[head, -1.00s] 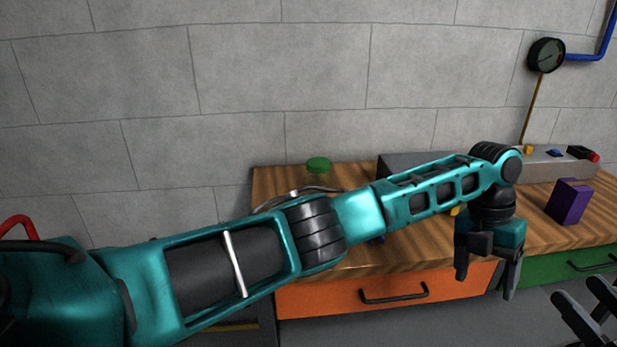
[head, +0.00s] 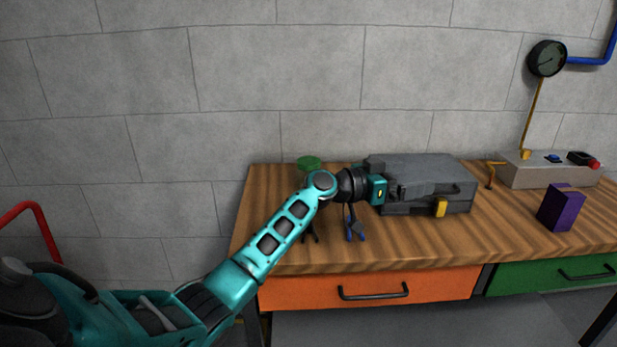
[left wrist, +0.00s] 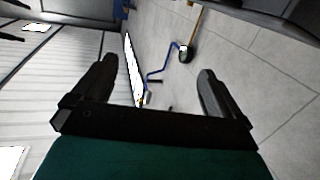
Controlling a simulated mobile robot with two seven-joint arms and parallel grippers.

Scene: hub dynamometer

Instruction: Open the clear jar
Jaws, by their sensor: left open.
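The clear jar shows in the head view mainly as its green lid (head: 308,163), at the back left of the wooden workbench. Its body below the lid is hard to make out, partly behind my left arm. My left gripper (head: 428,191) is open and points to the right, in front of the grey toolbox, to the right of the jar. In the left wrist view its two fingers (left wrist: 155,75) are spread with nothing between them. The jar does not show in the left wrist view. My right gripper is not in view.
The grey toolbox (head: 430,168) with a yellow latch stands mid-bench. Blue-handled pliers (head: 355,229) lie near the front left. A purple box (head: 561,207) and a grey control box (head: 545,172) stand at the right. The gauge (left wrist: 186,54) hangs on the wall.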

